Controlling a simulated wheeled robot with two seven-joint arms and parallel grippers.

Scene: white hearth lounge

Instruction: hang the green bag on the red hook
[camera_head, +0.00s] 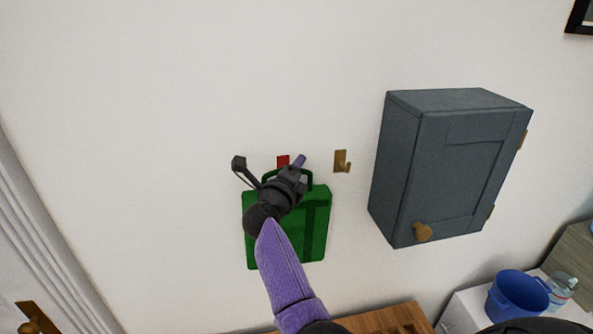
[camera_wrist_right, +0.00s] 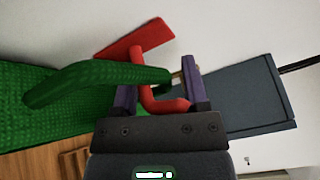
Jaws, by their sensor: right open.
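The green bag (camera_head: 315,225) is upright against the white wall, directly below the red hook (camera_head: 283,160), and is partly covered by my right arm. In the right wrist view the bag's green handle (camera_wrist_right: 100,75) crosses in front of the red hook's stem, and the hook's curved end (camera_wrist_right: 165,104) shows beyond it. The handle seems to lie in the hook, but the contact is partly hidden. My right gripper (camera_head: 298,167) is open at the hook, with its purple fingers (camera_wrist_right: 158,80) on either side of the handle and hook. My left gripper is not in view.
A brass hook (camera_head: 342,161) is on the wall just right of the red one. A grey-blue cabinet (camera_head: 455,170) juts out further right. A blue bucket (camera_head: 517,297) and wooden furniture (camera_head: 385,320) are below. The wall above and left is clear.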

